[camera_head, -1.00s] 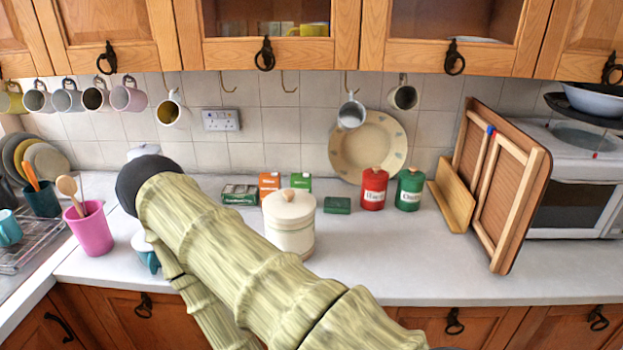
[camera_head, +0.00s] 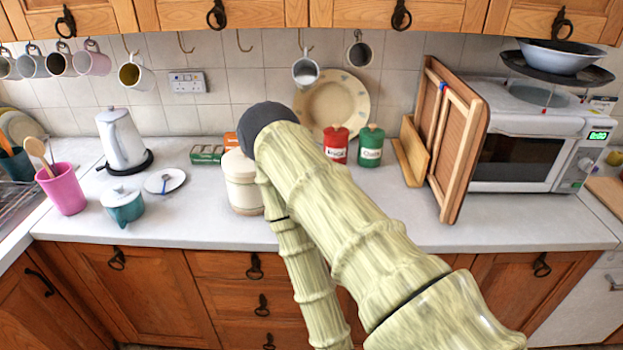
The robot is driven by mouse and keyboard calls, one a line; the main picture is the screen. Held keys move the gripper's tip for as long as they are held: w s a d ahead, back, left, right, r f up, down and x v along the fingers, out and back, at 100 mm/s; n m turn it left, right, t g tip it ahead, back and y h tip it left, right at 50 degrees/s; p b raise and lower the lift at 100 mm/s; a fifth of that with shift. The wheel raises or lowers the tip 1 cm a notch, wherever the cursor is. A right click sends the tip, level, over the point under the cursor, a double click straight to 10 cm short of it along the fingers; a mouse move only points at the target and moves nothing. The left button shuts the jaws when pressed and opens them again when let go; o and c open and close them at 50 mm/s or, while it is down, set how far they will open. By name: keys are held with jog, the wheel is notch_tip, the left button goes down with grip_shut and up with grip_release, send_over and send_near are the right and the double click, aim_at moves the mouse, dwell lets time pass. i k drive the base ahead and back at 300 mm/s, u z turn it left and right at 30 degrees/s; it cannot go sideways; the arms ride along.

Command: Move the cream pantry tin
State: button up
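The cream pantry tin (camera_head: 240,185) stands upright on the light counter, left of centre. My bamboo-textured arm crosses in front of it and hides its right side and most of its lid. The dark rounded end of the arm shows just above and right of the tin. No gripper fingers show, so I cannot see my gripper or whether it touches anything.
A red tin (camera_head: 336,145) and a green tin (camera_head: 370,146) stand behind the arm. A teal pot (camera_head: 123,206), a saucer (camera_head: 164,181) and a kettle (camera_head: 121,140) stand to the left. Wooden boards (camera_head: 453,138) lean before the microwave (camera_head: 530,146). The right front counter is clear.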

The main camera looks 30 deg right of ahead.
aim_at(244, 196)
jog(key=z, duration=0.6)
jog(key=i, duration=1)
